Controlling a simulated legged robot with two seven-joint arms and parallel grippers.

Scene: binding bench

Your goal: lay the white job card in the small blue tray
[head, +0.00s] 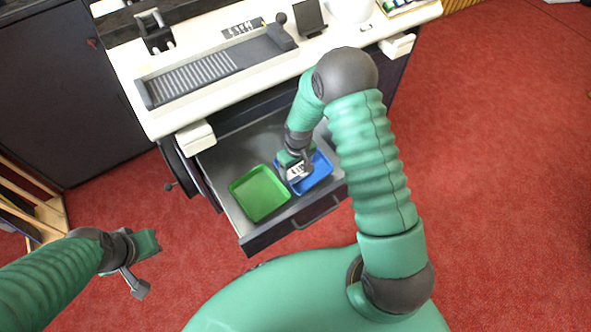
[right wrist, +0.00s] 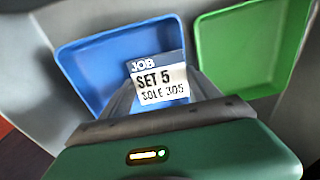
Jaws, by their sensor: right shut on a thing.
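The white job card (right wrist: 160,83) reads "JOB SET 5 SOLE 305" in the right wrist view. It also shows in the head view (head: 297,172). My right gripper (right wrist: 160,100) is shut on its near end; in the head view the gripper (head: 293,165) reaches down over the open drawer. The small blue tray (right wrist: 90,62) lies behind and below the card in the wrist view; it also shows in the head view (head: 319,176). I cannot tell whether the card touches the tray. My left gripper (head: 146,268) is open and empty over the red floor.
A green tray (head: 259,193) lies beside the blue tray in the grey drawer (head: 230,160), which stands open below the white bench top (head: 150,118). A black and grey binding device (head: 215,70) sits on the bench. A wooden rack (head: 50,215) stands at the left.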

